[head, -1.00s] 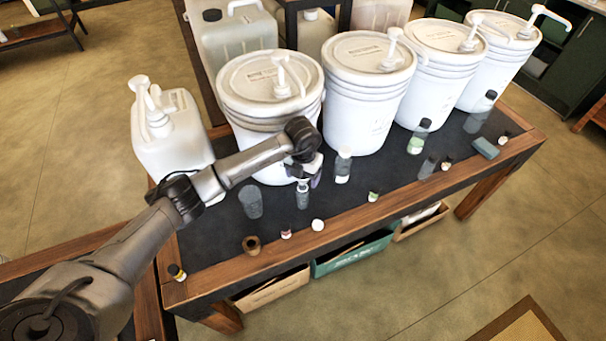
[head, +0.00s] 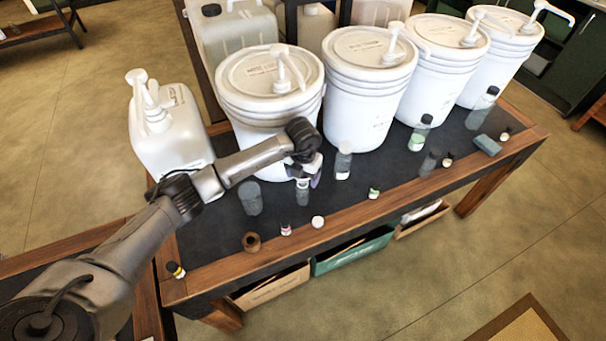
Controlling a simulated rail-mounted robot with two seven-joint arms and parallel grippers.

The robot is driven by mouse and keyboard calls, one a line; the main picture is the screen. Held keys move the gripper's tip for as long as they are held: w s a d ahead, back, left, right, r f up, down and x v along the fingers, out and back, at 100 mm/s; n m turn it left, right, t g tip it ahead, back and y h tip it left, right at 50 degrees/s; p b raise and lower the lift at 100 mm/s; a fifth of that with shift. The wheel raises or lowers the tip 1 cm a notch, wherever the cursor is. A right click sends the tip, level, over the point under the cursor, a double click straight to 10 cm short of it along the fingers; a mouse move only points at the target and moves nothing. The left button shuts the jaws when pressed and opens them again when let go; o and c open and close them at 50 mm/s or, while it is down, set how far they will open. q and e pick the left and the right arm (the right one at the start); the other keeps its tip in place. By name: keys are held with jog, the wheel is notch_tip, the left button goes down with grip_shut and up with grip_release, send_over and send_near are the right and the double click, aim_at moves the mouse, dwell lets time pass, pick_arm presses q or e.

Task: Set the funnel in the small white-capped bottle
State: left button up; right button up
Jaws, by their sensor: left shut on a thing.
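My left gripper (head: 304,177) is over the table in front of the leftmost bucket. It is shut on a small pale thing, which looks like the funnel but is mostly hidden by the fingers. A small grey see-through bottle (head: 302,196) stands upright directly below the gripper. The held thing is at its mouth, and I cannot tell whether it sits inside the neck. A small round white cap (head: 318,222) lies on the table in front of that bottle. My right gripper is not in view.
White pump buckets (head: 371,85) line the back of the table, with a jug (head: 175,130) at the left. A dark clear cup (head: 250,198) and a capped bottle (head: 343,162) flank the gripper. A brown ring-shaped thing (head: 251,242) and small vials stand near the front edge (head: 350,224).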

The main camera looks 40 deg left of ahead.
pick_arm(q)
jog(key=shift+f, duration=0.45)
jog(key=o, duration=0.9)
jog(key=shift+o, duration=0.2)
jog(key=shift+r, duration=0.1)
jog(key=shift+r, duration=3.7)
